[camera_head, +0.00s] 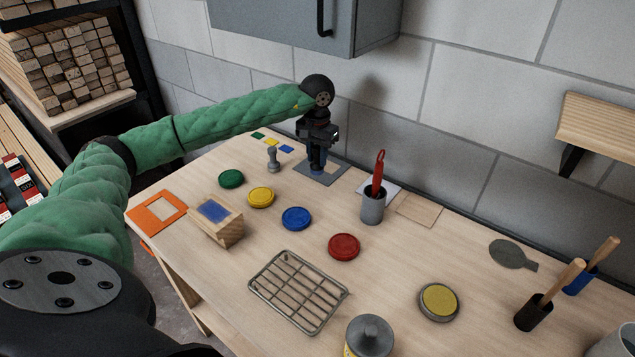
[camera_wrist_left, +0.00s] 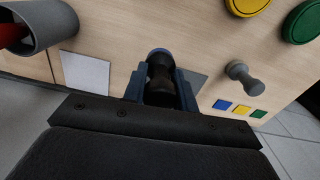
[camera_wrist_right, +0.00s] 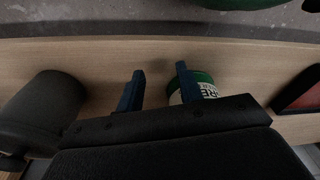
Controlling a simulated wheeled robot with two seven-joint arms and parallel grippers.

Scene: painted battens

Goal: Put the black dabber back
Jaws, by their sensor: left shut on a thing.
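My left gripper (camera_head: 317,150) is shut on the black dabber, pointing down over a grey square mat (camera_head: 336,176) near the wall. The black dabber (camera_wrist_left: 160,82) shows between the fingers in the left wrist view, narrow-waisted, with a blue rim at its far end. In the head view the fingers mostly hide it. Its low end is over the mat; I cannot tell whether it touches. A grey dabber (camera_head: 272,158) stands upright to the left. My right gripper (camera_wrist_right: 160,82) shows only in the right wrist view, open with nothing between its fingers.
Green (camera_head: 231,178), yellow (camera_head: 261,197), blue (camera_head: 296,218) and red (camera_head: 343,246) discs lie in front. A grey cup (camera_head: 372,208) with a red tool stands right of the mat. A wire rack (camera_head: 298,290) and a blue-topped wooden block (camera_head: 216,222) are nearer.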

